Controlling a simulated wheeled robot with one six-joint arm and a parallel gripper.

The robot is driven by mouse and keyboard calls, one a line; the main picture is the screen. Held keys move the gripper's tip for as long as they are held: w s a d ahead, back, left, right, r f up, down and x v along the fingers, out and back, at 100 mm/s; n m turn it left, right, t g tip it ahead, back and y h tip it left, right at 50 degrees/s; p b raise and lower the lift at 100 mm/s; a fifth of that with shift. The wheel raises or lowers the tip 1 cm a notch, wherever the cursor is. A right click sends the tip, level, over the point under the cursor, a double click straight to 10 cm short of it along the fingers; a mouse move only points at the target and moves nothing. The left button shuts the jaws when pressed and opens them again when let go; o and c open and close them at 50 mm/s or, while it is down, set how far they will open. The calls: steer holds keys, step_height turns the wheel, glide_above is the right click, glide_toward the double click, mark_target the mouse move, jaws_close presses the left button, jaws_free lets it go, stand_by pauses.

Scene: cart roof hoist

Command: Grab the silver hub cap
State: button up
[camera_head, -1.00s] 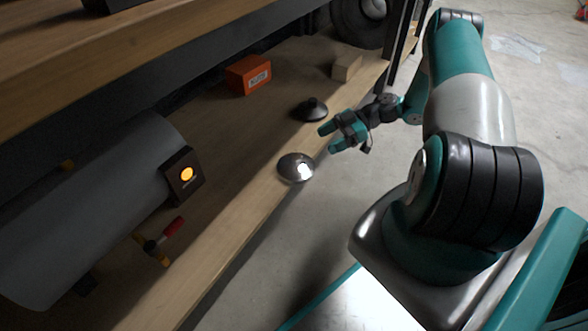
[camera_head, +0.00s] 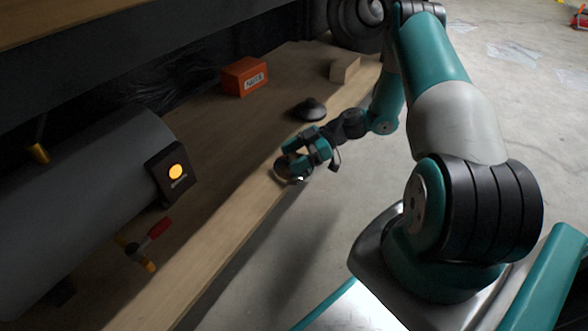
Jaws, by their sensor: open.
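The silver hub cap (camera_head: 281,169) lies on the wooden shelf (camera_head: 215,236), at its front edge. My gripper (camera_head: 291,165) is over it with open fingers, one to each side as far as I can see. The fingers hide much of the cap, and I cannot tell whether they touch it. A black cap of similar shape (camera_head: 310,109) lies farther back on the shelf, behind my gripper.
An orange box (camera_head: 245,77) and a small wooden block (camera_head: 345,68) stand farther back. A grey cylinder (camera_head: 85,190) with a lit orange lamp (camera_head: 176,172) and a red-handled valve (camera_head: 158,228) are at left. An upper shelf overhangs. Concrete floor lies right.

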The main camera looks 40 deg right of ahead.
steer(key=shift+c, duration=0.2)
steer(key=c, duration=1)
steer(key=shift+r, duration=0.1)
